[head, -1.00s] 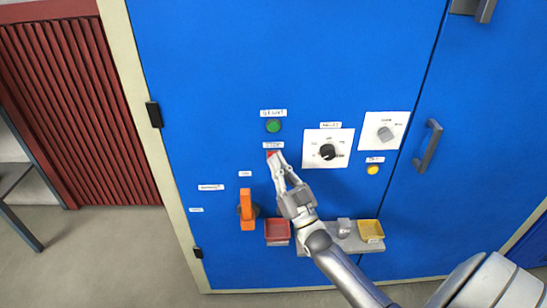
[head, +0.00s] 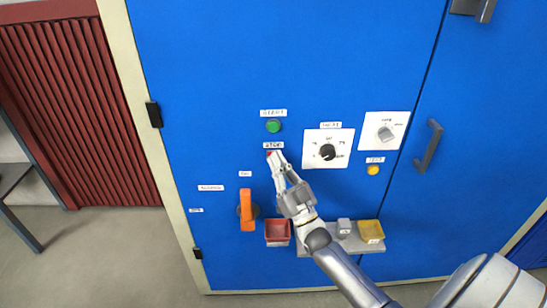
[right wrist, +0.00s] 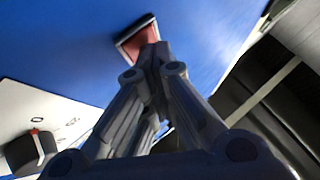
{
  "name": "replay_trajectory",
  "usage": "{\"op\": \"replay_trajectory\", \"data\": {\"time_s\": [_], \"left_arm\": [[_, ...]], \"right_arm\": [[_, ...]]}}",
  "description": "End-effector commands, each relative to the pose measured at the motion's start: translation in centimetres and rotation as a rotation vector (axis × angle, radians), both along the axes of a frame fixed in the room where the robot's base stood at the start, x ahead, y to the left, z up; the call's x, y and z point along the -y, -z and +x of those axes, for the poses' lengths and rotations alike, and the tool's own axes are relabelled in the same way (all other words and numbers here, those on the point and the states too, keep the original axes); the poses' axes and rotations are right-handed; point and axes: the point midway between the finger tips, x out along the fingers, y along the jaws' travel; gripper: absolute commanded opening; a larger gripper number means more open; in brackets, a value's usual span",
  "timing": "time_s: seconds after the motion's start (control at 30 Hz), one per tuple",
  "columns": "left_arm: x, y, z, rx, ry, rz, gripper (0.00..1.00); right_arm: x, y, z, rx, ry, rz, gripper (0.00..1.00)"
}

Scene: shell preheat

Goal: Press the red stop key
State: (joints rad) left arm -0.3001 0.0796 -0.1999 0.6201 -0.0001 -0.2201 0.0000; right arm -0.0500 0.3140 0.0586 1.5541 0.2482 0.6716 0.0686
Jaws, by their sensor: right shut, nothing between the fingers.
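The red stop key (head: 269,153) is on the blue cabinet door, just under a small white label. Only a sliver of it shows in the head view beside my fingertips. In the right wrist view it is a red square (right wrist: 137,38) in a dark frame, with the fingertips over its lower edge. My right gripper (head: 278,157) is shut and empty, with its tips at the key. It also shows in the right wrist view (right wrist: 151,55). I cannot tell whether the tips touch the key or whether it is pushed in. My left gripper is not in view.
A green button (head: 273,126) sits above the key. A black dial (head: 327,152), a grey knob (head: 385,134) and a yellow button (head: 373,170) are to the right. An orange handle (head: 247,210), a red bin (head: 277,230) and a yellow bin (head: 370,230) are below.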

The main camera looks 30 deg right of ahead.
Motion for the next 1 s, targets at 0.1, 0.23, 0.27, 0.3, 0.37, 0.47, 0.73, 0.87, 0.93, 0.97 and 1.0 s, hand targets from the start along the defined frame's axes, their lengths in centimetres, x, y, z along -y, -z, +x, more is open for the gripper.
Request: {"op": "replay_trajectory", "data": {"time_s": [0.1, 0.23, 0.27, 0.3, 0.37, 0.47, 0.73, 0.87, 0.93, 0.97, 1.0], "left_arm": [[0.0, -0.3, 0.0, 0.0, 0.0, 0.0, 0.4], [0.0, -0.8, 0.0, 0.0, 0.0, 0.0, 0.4], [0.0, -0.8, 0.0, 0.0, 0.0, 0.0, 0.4], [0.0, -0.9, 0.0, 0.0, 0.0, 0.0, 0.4], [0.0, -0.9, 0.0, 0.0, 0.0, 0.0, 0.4], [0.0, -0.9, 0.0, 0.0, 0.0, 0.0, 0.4], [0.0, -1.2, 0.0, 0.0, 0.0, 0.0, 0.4], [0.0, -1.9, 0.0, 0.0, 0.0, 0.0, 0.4], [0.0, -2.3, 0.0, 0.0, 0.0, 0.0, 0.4], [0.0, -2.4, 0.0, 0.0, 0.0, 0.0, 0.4], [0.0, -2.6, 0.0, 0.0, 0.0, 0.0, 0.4]], "right_arm": [[-0.2, -0.1, -0.3, -0.001, 0.001, 0.001, 0.0], [-0.6, 0.0, -1.0, -0.003, 0.0, 0.001, 0.0], [-0.7, 0.0, -1.1, -0.003, 0.0, 0.001, 0.0], [-0.7, 0.0, -1.2, -0.002, 0.0, 0.001, 0.0], [-0.8, 0.0, -1.4, -0.001, 0.001, 0.001, 0.0], [-0.9, 0.0, -1.4, 0.0, 0.001, 0.001, 0.0], [-1.1, 0.0, -1.8, -0.001, 0.0, 0.0, 0.0], [-1.8, -0.1, -2.9, -0.002, -0.001, 0.001, 0.0], [-2.1, -0.1, -3.5, -0.003, 0.0, 0.002, 0.0], [-2.3, -0.2, -3.7, -0.002, 0.0, 0.002, 0.0], [-2.5, -0.1, -4.1, -0.002, -0.001, 0.001, 0.0]]}}
